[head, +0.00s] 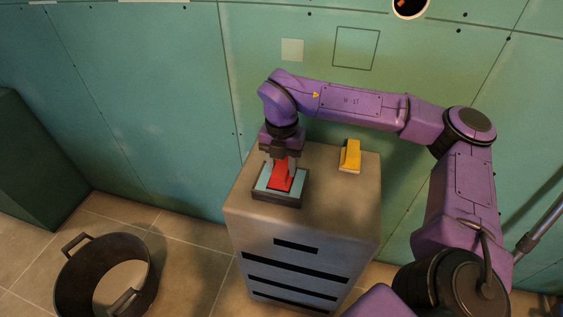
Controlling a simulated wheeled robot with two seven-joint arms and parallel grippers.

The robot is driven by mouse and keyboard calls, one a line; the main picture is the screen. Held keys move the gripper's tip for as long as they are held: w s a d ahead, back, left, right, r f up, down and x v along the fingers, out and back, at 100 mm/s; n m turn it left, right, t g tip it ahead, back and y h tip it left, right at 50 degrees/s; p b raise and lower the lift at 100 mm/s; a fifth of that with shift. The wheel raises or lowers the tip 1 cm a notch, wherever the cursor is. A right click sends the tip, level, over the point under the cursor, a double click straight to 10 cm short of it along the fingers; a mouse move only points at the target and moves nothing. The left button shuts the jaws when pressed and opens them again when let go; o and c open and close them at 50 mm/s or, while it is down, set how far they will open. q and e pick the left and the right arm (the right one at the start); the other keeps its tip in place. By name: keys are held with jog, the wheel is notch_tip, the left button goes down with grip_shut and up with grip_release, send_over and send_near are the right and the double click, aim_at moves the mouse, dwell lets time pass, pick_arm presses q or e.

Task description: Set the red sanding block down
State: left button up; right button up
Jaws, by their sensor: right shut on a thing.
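The red sanding block (281,178) is at the left part of the top of a grey cabinet (330,205). It is over a shallow dark-rimmed tray (277,199) with a light blue inside. My right gripper (284,166) points down from above and is shut on the block. The block looks very low over the tray; whether it touches the tray's bottom I cannot tell. The fingers hide the block's upper part. My left gripper is not in view.
A yellow block (350,155) lies at the cabinet top's back right. A dark two-handled tub (103,278) stands on the tiled floor at the left. A dark green box (35,165) is at the far left. The green plasterboard wall (160,90) rises behind the cabinet.

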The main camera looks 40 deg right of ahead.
aim_at(281, 164)
jog(key=o, duration=0.9)
jog(key=shift+o, duration=0.2)
notch_tip(281, 164, up, 12)
jog(key=shift+w, duration=0.1)
